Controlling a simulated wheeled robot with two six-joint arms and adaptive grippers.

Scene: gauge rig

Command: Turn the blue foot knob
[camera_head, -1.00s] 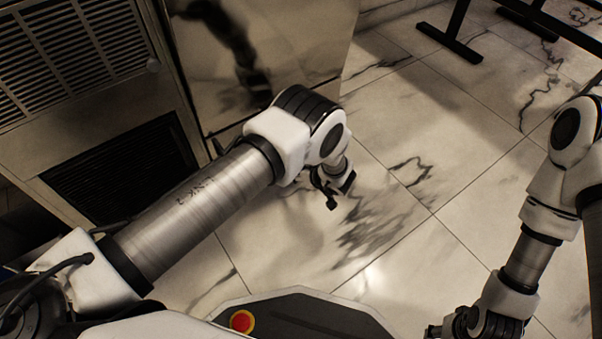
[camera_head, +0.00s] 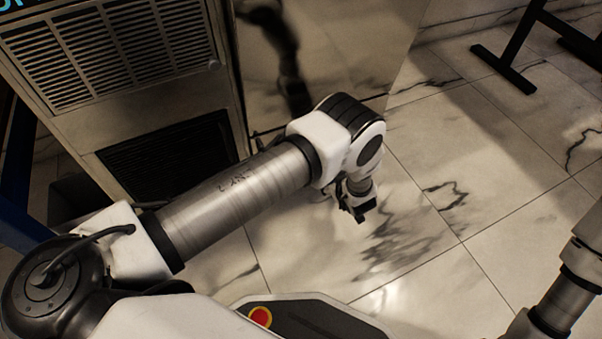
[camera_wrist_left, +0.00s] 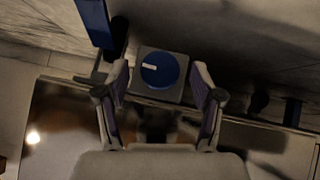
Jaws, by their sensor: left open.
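The blue foot knob (camera_wrist_left: 166,75) shows in the left wrist view as a round blue dial on a grey square plate (camera_wrist_left: 176,95). A short white mark on the knob points left. My left gripper (camera_wrist_left: 161,68) is open, with one finger on each side of the knob in the picture. I cannot tell how far the fingertips are from it or whether they touch. In the head view my left gripper (camera_head: 357,208) is low, near the metal cabinet's lower edge, and the knob is not visible there. My right gripper is out of view.
A metal cabinet (camera_head: 74,116) with vent grilles and a glossy panel (camera_head: 345,45) stands at the left and back. In the wrist view a blue upright bar (camera_wrist_left: 95,22) is close left of the knob. Marble floor (camera_head: 430,280) is clear to the right; dark table legs (camera_head: 505,68) stand beyond.

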